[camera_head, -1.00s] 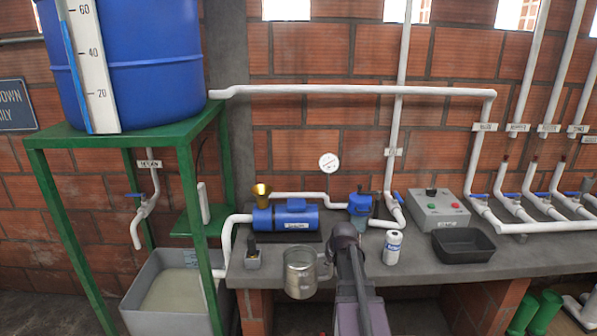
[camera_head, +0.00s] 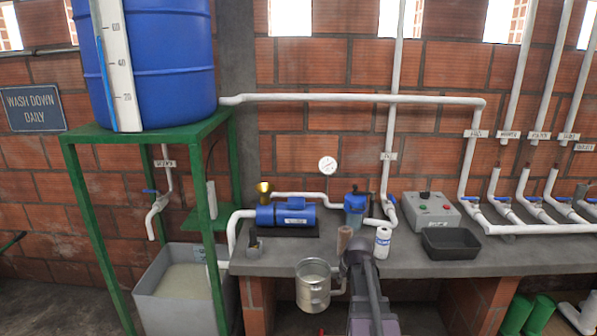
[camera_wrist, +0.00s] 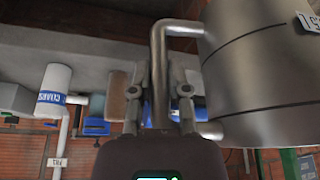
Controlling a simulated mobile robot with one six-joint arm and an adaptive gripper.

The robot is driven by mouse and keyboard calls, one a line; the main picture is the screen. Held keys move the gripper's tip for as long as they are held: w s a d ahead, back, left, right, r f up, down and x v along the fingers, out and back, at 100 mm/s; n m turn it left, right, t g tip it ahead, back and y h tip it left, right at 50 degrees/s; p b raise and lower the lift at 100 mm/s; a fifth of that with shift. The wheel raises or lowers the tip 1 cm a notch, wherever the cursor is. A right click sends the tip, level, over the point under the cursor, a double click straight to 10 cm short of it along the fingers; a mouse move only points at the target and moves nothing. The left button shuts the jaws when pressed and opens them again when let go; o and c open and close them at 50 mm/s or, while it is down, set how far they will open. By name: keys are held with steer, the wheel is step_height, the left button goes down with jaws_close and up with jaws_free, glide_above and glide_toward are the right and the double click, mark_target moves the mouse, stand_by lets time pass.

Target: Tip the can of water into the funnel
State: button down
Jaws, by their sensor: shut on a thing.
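The steel can (camera_head: 313,290) is upright in front of the bench's front edge, its open top showing a pale grey inside. It also fills the right of the wrist view (camera_wrist: 258,75). My gripper (camera_wrist: 160,85) is shut on the can's bent-rod handle (camera_wrist: 160,60). In the head view my own arm mostly hides the gripper. The brass funnel (camera_head: 263,187) stands at the left end of the blue pump (camera_head: 287,215), behind and left of the can and apart from it. The funnel cannot be made out in the wrist view.
A white labelled bottle (camera_head: 382,242) and a brown cylinder (camera_head: 344,238) stand on the bench (camera_head: 450,256) behind my arm. A black tray (camera_head: 449,243) and control box (camera_head: 431,209) are at right. A green stand (camera_head: 83,225) and grey tub (camera_head: 150,305) are at left.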

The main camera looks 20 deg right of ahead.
steer(key=shift+s, duration=0.45)
steer(key=shift+w+a, duration=0.15)
steer(key=shift+a, duration=0.05)
